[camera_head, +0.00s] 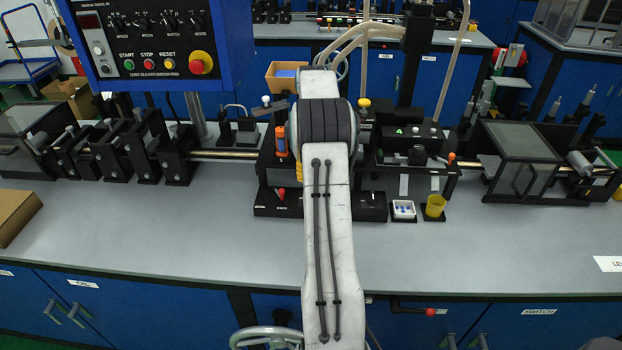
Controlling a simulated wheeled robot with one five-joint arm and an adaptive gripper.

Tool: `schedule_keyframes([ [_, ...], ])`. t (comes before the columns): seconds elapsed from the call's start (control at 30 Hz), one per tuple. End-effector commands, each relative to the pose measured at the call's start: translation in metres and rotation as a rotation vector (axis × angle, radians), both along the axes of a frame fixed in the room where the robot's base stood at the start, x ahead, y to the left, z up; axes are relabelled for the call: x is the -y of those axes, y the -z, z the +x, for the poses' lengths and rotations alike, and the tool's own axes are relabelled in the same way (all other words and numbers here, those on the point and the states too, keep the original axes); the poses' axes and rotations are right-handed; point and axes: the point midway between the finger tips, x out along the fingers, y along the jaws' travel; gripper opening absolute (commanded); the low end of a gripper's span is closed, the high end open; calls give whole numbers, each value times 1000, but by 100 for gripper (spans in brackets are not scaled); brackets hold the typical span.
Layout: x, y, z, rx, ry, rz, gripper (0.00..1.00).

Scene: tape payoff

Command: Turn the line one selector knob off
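A blue control panel (150,42) stands at the upper left. It carries a row of black knobs (143,20), several in number, above the green start, red stop and yellow reset buttons. The small print does not let me tell which knob, if any, is the line one selector. A black bar with a red tip (430,311) sits on the bench front at the lower right, and I cannot tell what it is. My white arm rises through the middle of the view over the bench. My gripper does not show, and the arm hides part of the machine behind it.
The grey bench top (160,235) is clear in front of the machine. A red mushroom button (200,62) juts from the panel. A cardboard box (14,215) lies at the left edge.

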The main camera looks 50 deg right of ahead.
Motion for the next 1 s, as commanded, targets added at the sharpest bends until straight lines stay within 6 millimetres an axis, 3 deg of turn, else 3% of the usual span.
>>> schedule_keyframes([
  [0.2, -4, 25, -4, 18, -377, 21, 55],
  [0.5, 4, 31, 4, 60, -778, -6, 55],
  [0.8, 5, 33, 5, 68, -932, -9, 55],
  [1.0, 5, 48, 5, 67, -939, -6, 55],
])
